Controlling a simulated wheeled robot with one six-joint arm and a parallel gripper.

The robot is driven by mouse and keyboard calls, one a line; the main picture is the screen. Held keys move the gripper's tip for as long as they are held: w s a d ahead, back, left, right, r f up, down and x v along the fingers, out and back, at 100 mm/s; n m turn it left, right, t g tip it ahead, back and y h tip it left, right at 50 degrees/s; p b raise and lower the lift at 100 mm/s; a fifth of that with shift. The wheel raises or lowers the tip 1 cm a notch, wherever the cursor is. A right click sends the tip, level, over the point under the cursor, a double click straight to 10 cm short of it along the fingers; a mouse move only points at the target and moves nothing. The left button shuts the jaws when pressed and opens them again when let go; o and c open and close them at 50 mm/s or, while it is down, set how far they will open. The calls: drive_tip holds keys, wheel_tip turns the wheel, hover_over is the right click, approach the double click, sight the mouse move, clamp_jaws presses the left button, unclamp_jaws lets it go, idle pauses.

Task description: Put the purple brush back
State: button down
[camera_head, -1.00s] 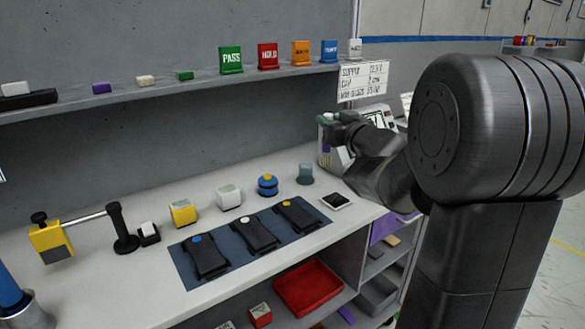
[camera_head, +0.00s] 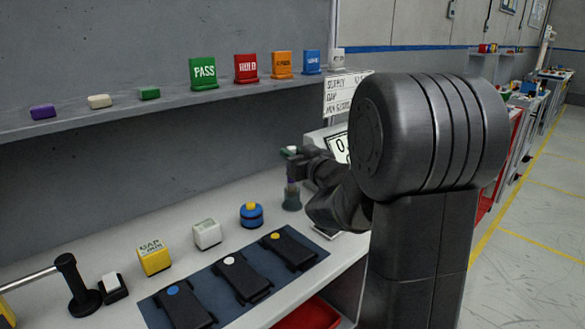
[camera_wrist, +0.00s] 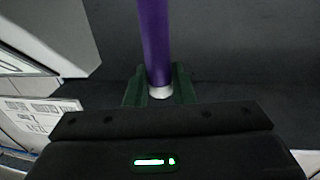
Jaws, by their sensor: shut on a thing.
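The purple brush shows in the wrist view as a purple handle (camera_wrist: 155,40) with a pale metal band between my gripper's green finger pads. My gripper (camera_head: 295,156) is shut on it, above the back of the bench.
A blue round item with a yellow top (camera_head: 251,215) stands left of the cup. A dark mat (camera_head: 213,268) with several black modules lies in front. A display (camera_head: 339,147) is close behind my gripper. A shelf with coloured signs (camera_head: 204,73) runs above.

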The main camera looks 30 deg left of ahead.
sight(293, 182)
drive_tip(key=shift+f, duration=1.45)
drive_tip(key=shift+f+b, duration=0.2)
drive_tip(key=shift+b, duration=0.1)
drive_tip(key=c, duration=1.2)
unclamp_jaws()
drive_tip(key=shift+c, duration=0.2)
drive_tip(key=shift+r, duration=0.2)
drive_tip(key=v, duration=1.2)
drive_tip(key=shift+p, duration=0.3)
